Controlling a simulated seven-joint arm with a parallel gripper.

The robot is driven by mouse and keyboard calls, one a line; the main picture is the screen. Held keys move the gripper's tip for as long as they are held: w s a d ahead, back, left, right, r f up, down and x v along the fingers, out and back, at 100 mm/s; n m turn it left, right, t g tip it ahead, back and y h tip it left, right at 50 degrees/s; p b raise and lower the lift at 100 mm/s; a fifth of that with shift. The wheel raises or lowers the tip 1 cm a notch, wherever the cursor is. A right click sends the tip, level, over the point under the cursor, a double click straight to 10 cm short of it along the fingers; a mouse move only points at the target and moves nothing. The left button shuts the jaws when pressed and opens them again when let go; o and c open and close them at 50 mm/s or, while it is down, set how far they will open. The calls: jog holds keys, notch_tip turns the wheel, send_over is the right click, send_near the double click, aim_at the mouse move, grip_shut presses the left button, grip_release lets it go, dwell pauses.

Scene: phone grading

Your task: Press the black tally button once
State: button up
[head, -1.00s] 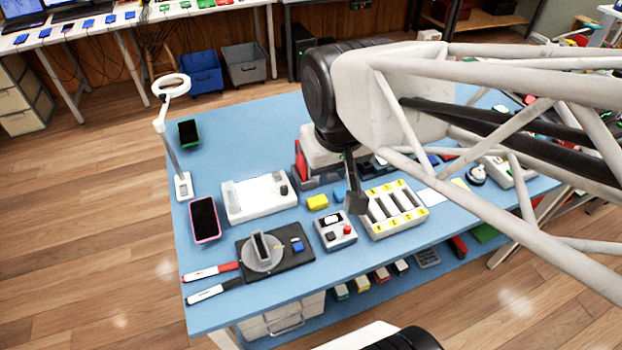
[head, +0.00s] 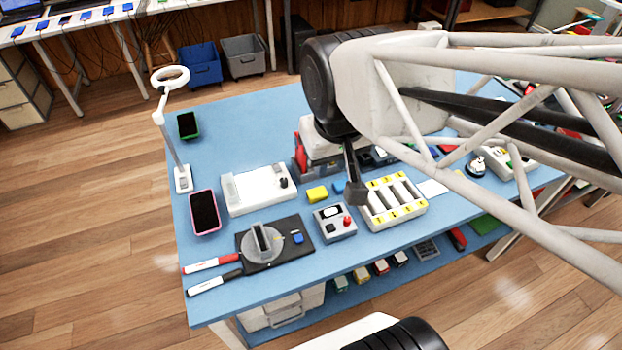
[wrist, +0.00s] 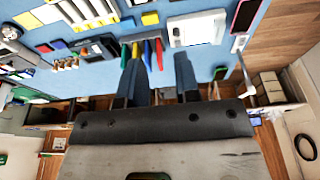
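The tally box (head: 341,236) is a small grey unit near the front middle of the blue table in the head view. It has a white display, a black button (head: 329,228) at its front left and a red button (head: 347,221) at its right. My gripper (head: 357,196) hangs above and behind the box's right side, beside the white slotted tray, apart from the black button. In the wrist view my gripper's two dark fingers (wrist: 157,75) are spread apart with nothing held between them. I cannot make out the black button in the wrist view.
A white slotted tray (head: 395,214) with yellow labels stands right of the tally box. A yellow block (head: 317,194) lies behind it. A black pad with a round grey turntable (head: 262,243) is to its left. A white device (head: 258,189) and pink-edged phone (head: 204,212) are farther left.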

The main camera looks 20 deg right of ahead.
grip_shut()
dwell(1.5)
